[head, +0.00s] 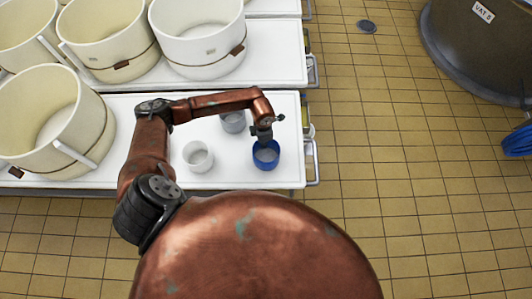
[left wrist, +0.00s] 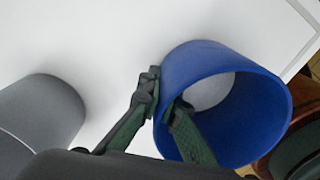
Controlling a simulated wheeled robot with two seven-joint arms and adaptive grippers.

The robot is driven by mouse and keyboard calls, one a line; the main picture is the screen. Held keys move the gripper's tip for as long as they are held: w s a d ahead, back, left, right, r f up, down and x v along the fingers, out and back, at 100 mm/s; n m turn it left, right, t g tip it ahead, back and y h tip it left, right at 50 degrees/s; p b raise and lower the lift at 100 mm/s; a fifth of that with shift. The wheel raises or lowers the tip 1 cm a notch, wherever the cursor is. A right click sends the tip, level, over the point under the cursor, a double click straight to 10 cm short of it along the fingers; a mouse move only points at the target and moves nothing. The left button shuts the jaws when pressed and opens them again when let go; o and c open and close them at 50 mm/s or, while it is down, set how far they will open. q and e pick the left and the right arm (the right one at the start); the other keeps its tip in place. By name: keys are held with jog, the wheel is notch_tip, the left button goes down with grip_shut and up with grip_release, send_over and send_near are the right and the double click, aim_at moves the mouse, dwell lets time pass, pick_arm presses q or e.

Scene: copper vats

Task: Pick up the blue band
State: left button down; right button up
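The blue band (head: 266,162) is an open ring on the white table, near its right front corner. In the left wrist view the blue band (left wrist: 245,125) fills the right side, with a pale surface showing through it. My left gripper (head: 262,138) reaches down to the band's far rim. In the left wrist view my left gripper (left wrist: 166,95) has one finger outside the band's wall and one inside. Both fingertips appear to press on the wall. I cannot tell whether the band is clear of the table. My right gripper is not in view.
A white cup-like ring (head: 198,156) and a grey one (head: 233,121) stand left of the band on the white table (head: 225,178). Large cream buckets (head: 50,120) stand left and behind. A dark vat (head: 480,45) and a blue coil (head: 518,141) are right. The tiled floor (head: 400,180) between is clear.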

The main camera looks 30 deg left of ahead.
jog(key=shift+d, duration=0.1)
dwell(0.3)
